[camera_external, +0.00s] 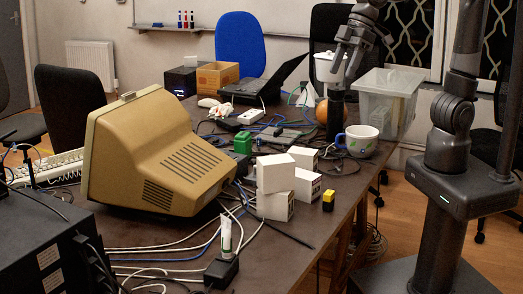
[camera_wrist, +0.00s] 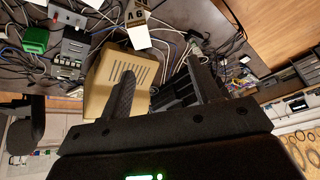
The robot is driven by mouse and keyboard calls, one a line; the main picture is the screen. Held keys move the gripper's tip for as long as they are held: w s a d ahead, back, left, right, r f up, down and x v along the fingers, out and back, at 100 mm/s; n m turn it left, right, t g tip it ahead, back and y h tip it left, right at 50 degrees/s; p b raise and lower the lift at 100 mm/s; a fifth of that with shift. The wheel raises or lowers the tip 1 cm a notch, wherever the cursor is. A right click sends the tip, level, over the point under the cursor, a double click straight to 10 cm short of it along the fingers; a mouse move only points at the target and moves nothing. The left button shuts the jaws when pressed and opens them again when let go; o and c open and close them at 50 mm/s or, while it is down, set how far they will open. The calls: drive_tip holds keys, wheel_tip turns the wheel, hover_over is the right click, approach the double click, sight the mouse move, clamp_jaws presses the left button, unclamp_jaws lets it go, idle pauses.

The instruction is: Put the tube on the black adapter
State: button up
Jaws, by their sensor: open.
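A small white and green tube (camera_external: 226,234) stands upright near the front edge of the table in the external view. A black adapter (camera_external: 221,273) lies just in front of it, with a cable. The tube's lower end is close behind the adapter's top; I cannot tell whether they touch. My gripper (camera_external: 343,62) is high above the far right part of the table, well away from both. In the wrist view my gripper (camera_wrist: 161,68) has its two fingers apart with nothing held between them. I cannot clearly make out the tube or adapter there.
A beige monitor (camera_external: 160,150) stands left of the tube. White boxes (camera_external: 276,174) and a yellow-black block (camera_external: 328,200) are to the right. A blue-white mug (camera_external: 358,141) and clear bin (camera_external: 386,100) are further back. Cables cover much of the table; its front right is barer.

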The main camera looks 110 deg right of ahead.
drive_tip(key=s+d+f, duration=0.1)
drive_tip(key=s+f, duration=0.1)
drive_tip(key=s, duration=0.6)
drive_tip(key=s+d+f+m+h, duration=0.1)
drive_tip(key=s+d+f, duration=0.1)
drive_tip(key=s, duration=0.7)
drive_tip(key=shift+s+d+f+t, duration=0.2)
drive_tip(key=shift+s+f+t, duration=0.1)
drive_tip(key=shift+f, duration=0.3)
